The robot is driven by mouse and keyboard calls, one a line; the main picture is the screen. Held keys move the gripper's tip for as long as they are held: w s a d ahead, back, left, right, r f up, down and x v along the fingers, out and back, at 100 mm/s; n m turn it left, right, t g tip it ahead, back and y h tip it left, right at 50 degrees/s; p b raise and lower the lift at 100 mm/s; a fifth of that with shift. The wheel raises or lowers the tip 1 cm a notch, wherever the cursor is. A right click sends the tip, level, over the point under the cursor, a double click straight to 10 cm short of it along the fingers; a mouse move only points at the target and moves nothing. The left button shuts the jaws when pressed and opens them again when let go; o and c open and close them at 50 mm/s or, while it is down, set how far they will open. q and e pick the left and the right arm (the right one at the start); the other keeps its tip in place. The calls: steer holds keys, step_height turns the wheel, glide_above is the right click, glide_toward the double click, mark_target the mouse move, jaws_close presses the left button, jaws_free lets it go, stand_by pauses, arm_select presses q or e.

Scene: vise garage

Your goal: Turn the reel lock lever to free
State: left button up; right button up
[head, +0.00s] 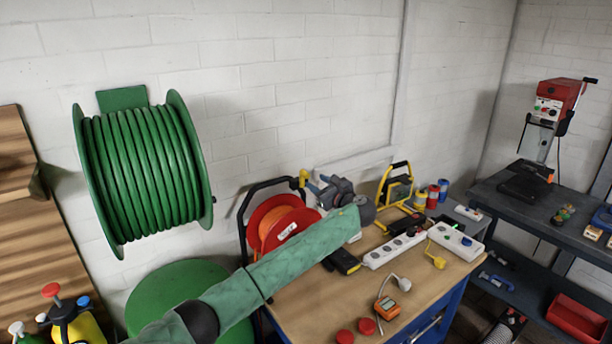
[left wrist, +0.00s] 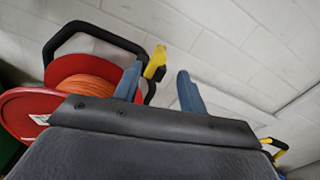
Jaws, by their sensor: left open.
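The cable reel (head: 275,228) has red discs, orange cable and a black tube frame, and stands at the back left of the workbench. In the left wrist view the reel (left wrist: 85,85) is at the left. A yellow lever (left wrist: 155,62) sits by the right end of its black frame; it shows small in the head view (head: 303,178). My left gripper (head: 321,184) is just right of the lever. In the left wrist view its blue fingers (left wrist: 158,82) are apart and empty, with the lever beyond the gap between them. Contact is not visible. My right gripper is out of view.
The workbench (head: 340,298) also holds white power strips (head: 395,249), a yellow-framed work lamp (head: 397,190), an orange meter (head: 387,308) and red caps. A green hose reel (head: 145,165) hangs on the wall at left. The bench's front middle is partly clear.

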mark_target(308, 175)
arm_select(q)
steer(key=shift+r+p+x, duration=0.25)
steer(key=shift+p+x, duration=0.4)
steer(key=shift+x, duration=0.4)
steer(key=p+x, duration=0.2)
steer(key=x, duration=0.2)
steer(key=shift+w+a+f, duration=0.1)
steer(key=shift+w, duration=0.1)
steer(key=shift+w+a+f+p, duration=0.15)
steer(key=shift+w+a+p, duration=0.15)
steer(key=shift+w, duration=0.05)
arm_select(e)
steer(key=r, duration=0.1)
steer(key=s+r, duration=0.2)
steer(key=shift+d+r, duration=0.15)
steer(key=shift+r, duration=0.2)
